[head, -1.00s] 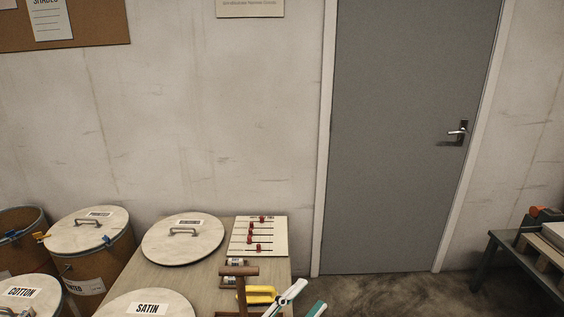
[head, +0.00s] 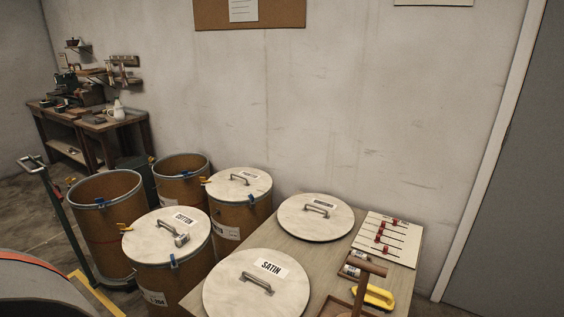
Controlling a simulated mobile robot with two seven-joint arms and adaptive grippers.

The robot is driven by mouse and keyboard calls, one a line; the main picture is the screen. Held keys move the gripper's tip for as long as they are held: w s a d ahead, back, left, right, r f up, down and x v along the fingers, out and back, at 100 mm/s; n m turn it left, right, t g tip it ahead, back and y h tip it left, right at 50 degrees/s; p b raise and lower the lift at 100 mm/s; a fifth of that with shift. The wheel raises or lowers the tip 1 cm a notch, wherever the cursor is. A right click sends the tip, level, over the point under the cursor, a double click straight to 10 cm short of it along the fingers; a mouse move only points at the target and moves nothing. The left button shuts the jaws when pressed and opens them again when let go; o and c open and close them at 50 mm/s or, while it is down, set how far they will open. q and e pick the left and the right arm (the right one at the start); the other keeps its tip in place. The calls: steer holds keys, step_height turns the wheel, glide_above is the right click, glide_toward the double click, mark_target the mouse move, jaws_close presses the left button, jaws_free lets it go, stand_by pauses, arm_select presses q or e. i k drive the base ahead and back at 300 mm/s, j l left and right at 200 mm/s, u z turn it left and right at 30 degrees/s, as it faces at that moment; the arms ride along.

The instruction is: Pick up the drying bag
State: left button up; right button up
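I cannot make out a drying bag in the head view. Neither of my grippers is in view. A wooden table (head: 310,256) at the lower right holds two round pale lids with handles, the one marked SATIN (head: 258,284) in front and another (head: 314,217) behind it. A board with red sliders (head: 388,238), a yellow-handled tool (head: 373,296) and a wooden T-shaped piece (head: 362,266) are also on this table.
Several brown drums stand left of the table: a lidded one marked COTTON (head: 166,250), another lidded one (head: 240,203), and open ones (head: 107,225). A workbench (head: 92,128) with tools is at the back left. A grey door (head: 520,220) is at the right.

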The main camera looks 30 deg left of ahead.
mark_target(184, 237)
steer(key=u, duration=1.8)
